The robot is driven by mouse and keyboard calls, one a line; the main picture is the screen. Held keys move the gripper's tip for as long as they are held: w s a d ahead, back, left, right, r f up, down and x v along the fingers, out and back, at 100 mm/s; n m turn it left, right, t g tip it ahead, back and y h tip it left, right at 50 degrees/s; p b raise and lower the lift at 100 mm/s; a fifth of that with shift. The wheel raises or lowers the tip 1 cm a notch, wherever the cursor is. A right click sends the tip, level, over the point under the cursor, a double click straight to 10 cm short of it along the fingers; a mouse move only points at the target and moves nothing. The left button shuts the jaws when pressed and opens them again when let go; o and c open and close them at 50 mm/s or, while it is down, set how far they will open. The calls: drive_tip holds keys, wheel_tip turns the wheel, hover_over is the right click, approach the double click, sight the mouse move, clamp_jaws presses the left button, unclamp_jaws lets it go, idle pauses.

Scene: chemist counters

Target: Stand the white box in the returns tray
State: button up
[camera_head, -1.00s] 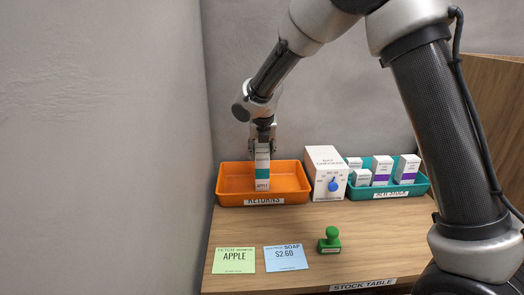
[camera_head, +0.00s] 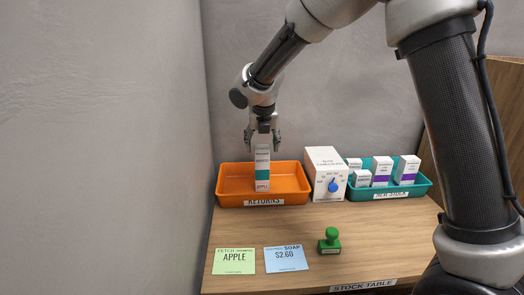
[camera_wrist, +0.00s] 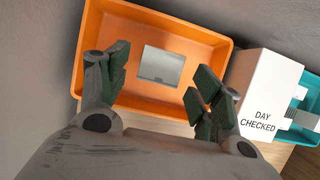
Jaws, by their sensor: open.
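In the wrist view my open gripper (camera_wrist: 158,85) has clear space between each finger and the box. The box's base is hidden by the tray's front wall.
A white box with a blue dial (camera_head: 326,172) stands close right of the returns tray. Beyond it is a teal tray (camera_head: 417,187) of several cartons. A green card (camera_head: 234,261), a blue card (camera_head: 286,258) and a green stamp (camera_head: 329,240) occupy the front table.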

drive_tip(key=v, duration=0.8)
drive_tip(key=s+d+r+m, duration=0.3)
drive_tip(key=s+d+m, duration=0.4)
drive_tip(key=d+m, duration=0.3)
drive_tip(key=s+d+r+m, duration=0.3)
drive_tip(key=s+d+m, duration=0.4)
drive_tip(key=d, duration=0.5)
drive_tip(key=s+d+f+m, duration=0.1)
drive_tip(key=s+d+m, duration=0.3)
drive_tip(key=s+m, duration=0.5)
drive_tip(key=s+d+f+m, duration=0.2)
drive_tip(key=s+d+m, duration=0.3)
drive_tip(key=s+m, duration=0.4)
drive_tip(key=shift+s+d+f+m, duration=0.15)
drive_tip(key=shift+d+f+m, duration=0.1)
drive_tip(key=shift+m, duration=0.25)
